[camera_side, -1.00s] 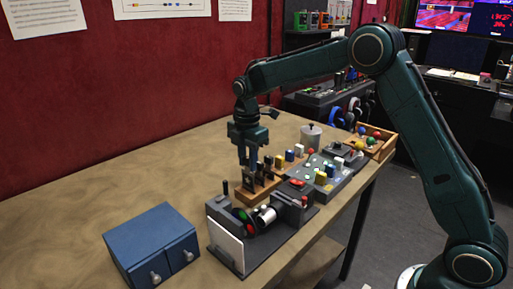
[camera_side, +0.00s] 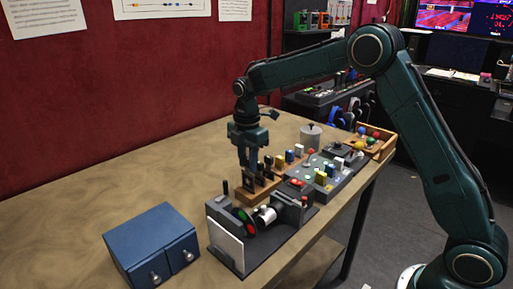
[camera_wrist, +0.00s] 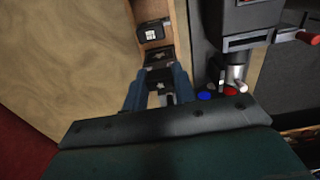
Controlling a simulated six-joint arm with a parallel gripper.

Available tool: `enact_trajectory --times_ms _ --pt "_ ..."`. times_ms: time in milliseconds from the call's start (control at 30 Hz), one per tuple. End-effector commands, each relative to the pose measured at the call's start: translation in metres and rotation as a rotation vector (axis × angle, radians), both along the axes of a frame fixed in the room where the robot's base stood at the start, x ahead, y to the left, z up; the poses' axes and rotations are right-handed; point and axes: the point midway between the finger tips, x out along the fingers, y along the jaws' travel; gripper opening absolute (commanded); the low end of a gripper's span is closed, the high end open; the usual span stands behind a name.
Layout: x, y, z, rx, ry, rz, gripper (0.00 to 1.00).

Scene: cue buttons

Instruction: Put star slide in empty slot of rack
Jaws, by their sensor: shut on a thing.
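The wooden rack (camera_side: 244,195) stands on the table behind the grey viewer device, with dark slides upright in it. My gripper (camera_side: 249,170) points down over the rack's left end, shut on a dark slide. In the wrist view the slide (camera_wrist: 160,76) is between my fingertips, down at the rack (camera_wrist: 150,8). A pale star-like mark shows just beyond it. Another dark slide (camera_wrist: 153,33) with a white picture stands farther along the rack. My fingers partly hide the held slide, and I cannot tell whether it is fully seated.
The grey viewer device (camera_side: 225,243) with red and green discs stands close in front of the rack. A blue two-drawer box (camera_side: 150,240) is at the left. A button panel (camera_side: 325,180), a grey canister (camera_side: 310,136) and a wooden tray of balls (camera_side: 385,150) lie right. The table's left is clear.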

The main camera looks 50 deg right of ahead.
Motion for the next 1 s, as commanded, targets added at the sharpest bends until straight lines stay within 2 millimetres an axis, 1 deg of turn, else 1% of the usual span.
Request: enact_trajectory --times_ms 267,1000 --pt "0.0 0.0 -0.001 0.0 0.0 0.0 0.04" --pt "0.0 0.0 -0.012 0.0 0.0 0.0 0.04"
